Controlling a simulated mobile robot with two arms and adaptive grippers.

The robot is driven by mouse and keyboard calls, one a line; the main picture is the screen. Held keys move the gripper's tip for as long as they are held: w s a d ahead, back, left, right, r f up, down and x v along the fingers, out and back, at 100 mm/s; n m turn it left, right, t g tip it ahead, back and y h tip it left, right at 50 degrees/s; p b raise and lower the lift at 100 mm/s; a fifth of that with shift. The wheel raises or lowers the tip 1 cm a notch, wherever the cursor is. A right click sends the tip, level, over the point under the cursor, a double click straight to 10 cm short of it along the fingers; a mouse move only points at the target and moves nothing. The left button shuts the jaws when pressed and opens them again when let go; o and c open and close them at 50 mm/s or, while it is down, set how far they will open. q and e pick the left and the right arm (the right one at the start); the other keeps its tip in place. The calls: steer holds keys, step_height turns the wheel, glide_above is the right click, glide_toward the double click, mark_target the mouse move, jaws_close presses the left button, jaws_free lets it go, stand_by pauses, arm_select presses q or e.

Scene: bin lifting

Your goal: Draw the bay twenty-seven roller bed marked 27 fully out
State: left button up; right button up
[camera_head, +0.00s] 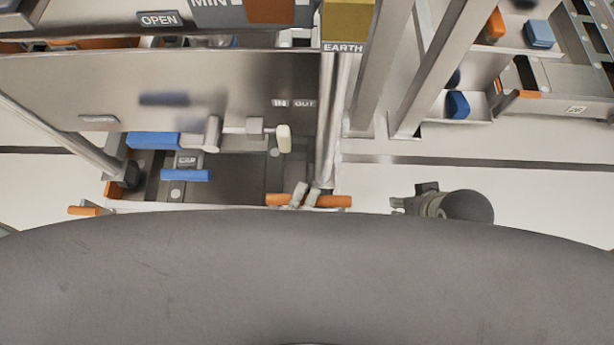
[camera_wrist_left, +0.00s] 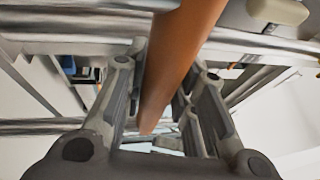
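An orange bar handle (camera_head: 336,201) lies along the front edge of a grey metal tray (camera_head: 235,180) in the head view. The fingers of my left gripper (camera_head: 305,196) are at this handle. In the left wrist view the orange bar (camera_wrist_left: 175,60) runs between the two fingers of my left gripper (camera_wrist_left: 165,75), which appear closed against its sides. No mark 27 is readable on this tray. My right gripper (camera_head: 425,203) seems to be the dark, rounded part right of the tray, over pale floor; its fingers are too unclear to judge.
A metal panel (camera_head: 60,80) with IN and OUT labels stands above the tray. A blue handle (camera_head: 186,175) and steel posts (camera_head: 330,130) are close by. Pale floor (camera_head: 375,180) shows right of the tray.

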arm_select(q)
steer(key=o, duration=0.4)
steer(key=shift+c, duration=0.2)
steer(key=shift+s+f, duration=0.1)
steer(key=shift+s, duration=0.05)
steer(key=v, duration=1.2)
steer(key=shift+a, duration=0.1)
